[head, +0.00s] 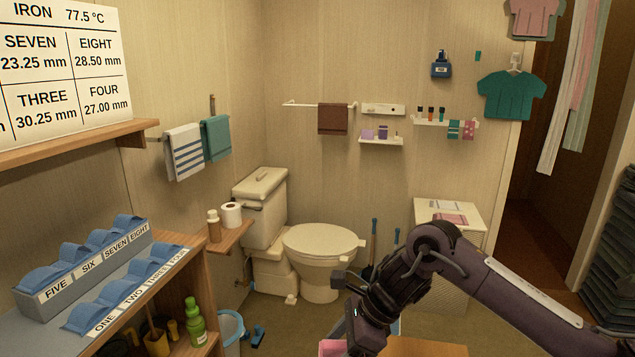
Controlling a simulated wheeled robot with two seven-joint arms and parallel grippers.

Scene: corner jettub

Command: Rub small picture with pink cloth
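A pink patch (333,348), possibly the pink cloth, shows at the bottom edge, right beside my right gripper (351,322). Most of it is cut off by the frame. My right arm comes in from the right and bends down to there. Its fingers are dark and partly hidden, so I cannot tell whether they are open or shut, or whether they touch the pink patch. A pink spotted cloth (468,130) hangs at the small wall shelf. No small picture can be clearly made out. My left gripper is not in view.
A wooden surface (425,348) lies at the bottom, below my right arm. A white cabinet (476,212) with flat pale and pink items stands behind the arm. A toilet (318,245) is in the corner. Shelves with blue labelled holders (82,272) fill the left.

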